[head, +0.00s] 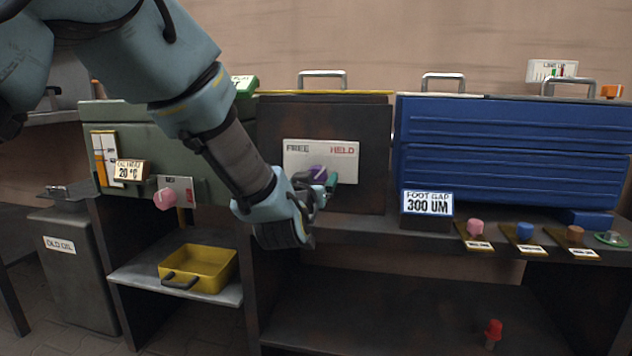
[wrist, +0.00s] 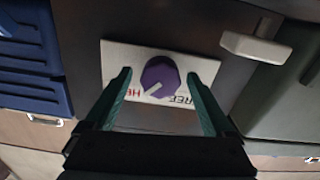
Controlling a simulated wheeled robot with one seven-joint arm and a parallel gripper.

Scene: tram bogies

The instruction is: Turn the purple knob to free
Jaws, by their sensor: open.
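The purple knob (head: 318,174) sits on a white plate (head: 345,150) on the front of a dark box. The plate reads FREE at left and HELD at right in the head view. In the wrist view the plate appears upside down, and the knob (wrist: 160,76) has a white pointer line slanting towards the HELD lettering. My gripper (head: 325,188) is in front of the knob and partly covers it in the head view. In the wrist view the open green fingers (wrist: 159,80) stand either side of the knob, with visible gaps. Their depth relative to it is unclear.
A pink knob (head: 166,198) is on the green cabinet at left, above a yellow tray (head: 203,268). A blue drawer chest (head: 515,150) stands at right behind a FOOT GAP display (head: 427,203) and several small knobs on the ledge. A red knob (head: 493,332) is on the lower shelf.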

